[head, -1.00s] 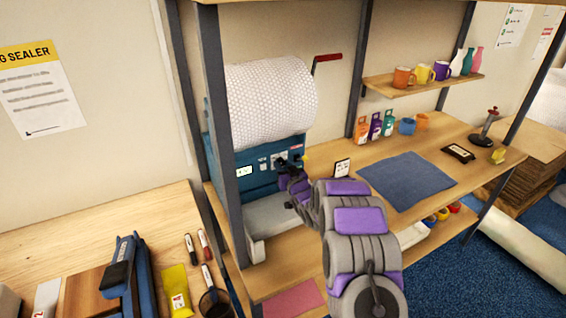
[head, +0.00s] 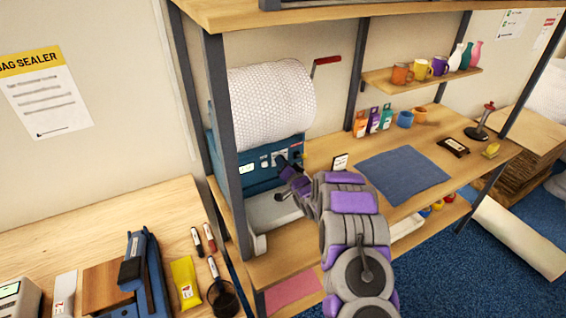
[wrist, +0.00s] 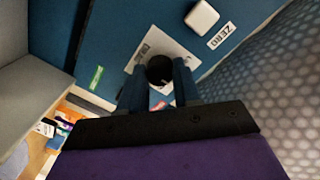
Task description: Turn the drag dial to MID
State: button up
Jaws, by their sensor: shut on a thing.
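The drag dial is a dark round knob (wrist: 160,68) on a pale plate (wrist: 178,50) on the blue front of the bubble-wrap machine (head: 245,170). In the wrist view my gripper (wrist: 159,82) has a finger on each side of the knob and is shut on it. In the head view my gripper (head: 284,164) reaches the machine's front panel and hides most of the dial. The dial's markings and pointer are too covered to read. A white button (wrist: 202,19) and a ZERO label (wrist: 222,36) are beside the plate.
The bubble-wrap roll (head: 270,103) sits above the panel, close to my gripper. A small sign (head: 340,162) and a blue mat (head: 403,176) lie to the right on the bench.

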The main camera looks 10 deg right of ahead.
dwell(0.4)
jog(key=o, duration=1)
jog(key=shift+d, duration=0.1)
jog(key=shift+o, duration=0.2)
jog(key=shift+s, duration=0.15)
jog(key=v, duration=1.7)
